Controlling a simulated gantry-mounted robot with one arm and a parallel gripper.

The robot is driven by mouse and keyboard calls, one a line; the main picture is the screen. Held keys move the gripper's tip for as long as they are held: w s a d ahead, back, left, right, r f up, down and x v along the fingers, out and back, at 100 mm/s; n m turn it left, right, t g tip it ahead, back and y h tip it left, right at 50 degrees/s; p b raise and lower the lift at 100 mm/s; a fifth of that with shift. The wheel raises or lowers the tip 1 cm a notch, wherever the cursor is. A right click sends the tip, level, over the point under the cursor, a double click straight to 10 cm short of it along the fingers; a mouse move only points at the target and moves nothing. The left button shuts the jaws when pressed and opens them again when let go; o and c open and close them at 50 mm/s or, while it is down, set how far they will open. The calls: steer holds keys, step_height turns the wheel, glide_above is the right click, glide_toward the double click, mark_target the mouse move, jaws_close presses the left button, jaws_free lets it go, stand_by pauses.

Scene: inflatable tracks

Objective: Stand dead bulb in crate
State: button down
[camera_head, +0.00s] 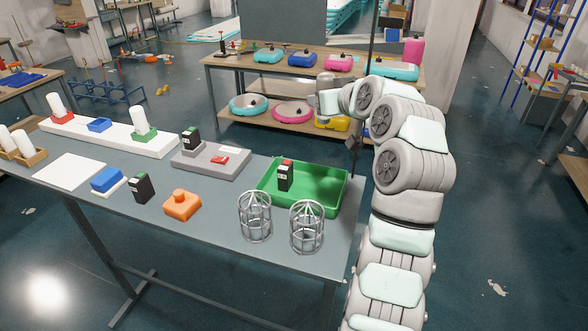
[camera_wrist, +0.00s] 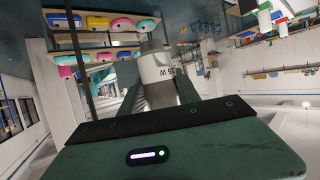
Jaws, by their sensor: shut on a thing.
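In the wrist view my gripper (camera_wrist: 162,92) has its dark fingers closed on a white cylinder with dark lettering and a grey end, seemingly a bulb (camera_wrist: 158,68). It is held clear of any surface there. In the head view the gripper is mostly hidden behind my arm, off the bench's right end, and the held bulb cannot be made out clearly. A small wooden crate (camera_head: 29,160) stands at the bench's far left with white bulbs (camera_head: 20,143) upright in it. Other white bulbs stand in a red holder (camera_head: 62,118) and a green holder (camera_head: 144,136).
A green tray (camera_head: 335,202) holding a dark box and two wire cages (camera_head: 306,228) occupy the bench's right end. A grey unit (camera_head: 228,168), orange block (camera_head: 182,206), dark box (camera_head: 141,188) and blue block (camera_head: 107,180) lie between there and the crate. A shelf with inflatables stands behind.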

step_height(320, 180, down, 20)
steer(key=p, duration=0.4)
steer(key=shift+r, duration=0.15)
steer(key=shift+f, duration=0.4)
steer(key=c, duration=0.9)
jaws_free()
steer(key=shift+r, duration=0.15)
steer(key=shift+s+d+r, duration=0.1)
steer(key=shift+s, duration=0.05)
steer(key=shift+s+d+r, duration=0.1)
steer(key=shift+s+d, duration=0.1)
steer(key=shift+s, duration=0.05)
steer(key=b+v, duration=0.2)
steer(key=v, duration=0.9)
steer(key=shift+r, duration=0.1)
